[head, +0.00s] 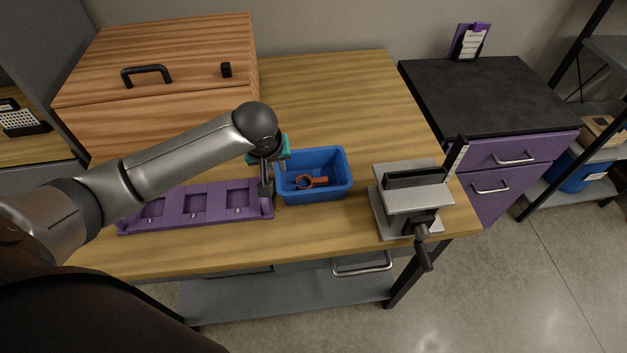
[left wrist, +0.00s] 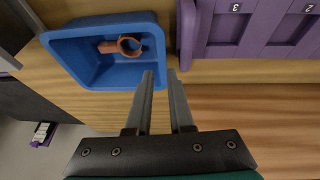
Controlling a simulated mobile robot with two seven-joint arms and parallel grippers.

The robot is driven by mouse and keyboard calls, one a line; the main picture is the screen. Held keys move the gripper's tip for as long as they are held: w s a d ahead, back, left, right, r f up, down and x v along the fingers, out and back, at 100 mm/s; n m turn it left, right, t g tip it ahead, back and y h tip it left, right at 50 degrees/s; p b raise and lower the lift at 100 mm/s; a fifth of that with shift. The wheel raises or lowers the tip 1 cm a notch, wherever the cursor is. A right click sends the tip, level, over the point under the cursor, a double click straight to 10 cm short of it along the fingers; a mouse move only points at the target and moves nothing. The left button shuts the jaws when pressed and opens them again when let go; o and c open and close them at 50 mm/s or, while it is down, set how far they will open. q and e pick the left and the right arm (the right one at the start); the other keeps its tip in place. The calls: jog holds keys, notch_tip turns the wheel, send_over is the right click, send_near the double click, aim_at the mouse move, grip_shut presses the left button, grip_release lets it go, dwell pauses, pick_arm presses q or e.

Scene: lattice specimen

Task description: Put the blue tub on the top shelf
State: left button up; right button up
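The blue tub (head: 338,184) stands upright on the wooden table, with an orange-brown ringed part inside; the tub also shows in the left wrist view (left wrist: 84,70). My left gripper (head: 265,188) points down just left of the tub. In the left wrist view its two fingers (left wrist: 160,76) are apart, close to a corner of the tub's rim; I cannot tell whether they touch it. A black-framed rack at the far right has a grey upper shelf (head: 610,47), cut off by the picture edge. My right gripper is not in view.
A purple compartment tray (head: 216,203) lies left of the tub, close to my left gripper. A grey vise (head: 414,198) stands to the right. A wooden box (head: 190,60) is behind. A purple drawer cabinet (head: 500,150) stands between table and rack. Another blue bin (head: 582,176) sits low on the rack.

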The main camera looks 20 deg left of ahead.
aim_at(281, 178)
pick_arm(q)
jog(key=x, duration=0.3)
jog(key=shift+w+f+b, duration=0.1)
jog(key=shift+f+b, duration=0.2)
jog(key=shift+f, duration=0.05)
jog(key=shift+b+x, duration=0.5)
jog(key=shift+x, duration=1.9)
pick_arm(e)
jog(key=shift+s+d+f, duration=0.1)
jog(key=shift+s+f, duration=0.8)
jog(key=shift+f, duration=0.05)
pick_arm(q)
jog(key=shift+f, duration=0.3)
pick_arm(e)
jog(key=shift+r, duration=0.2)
pick_arm(q)
grip_shut()
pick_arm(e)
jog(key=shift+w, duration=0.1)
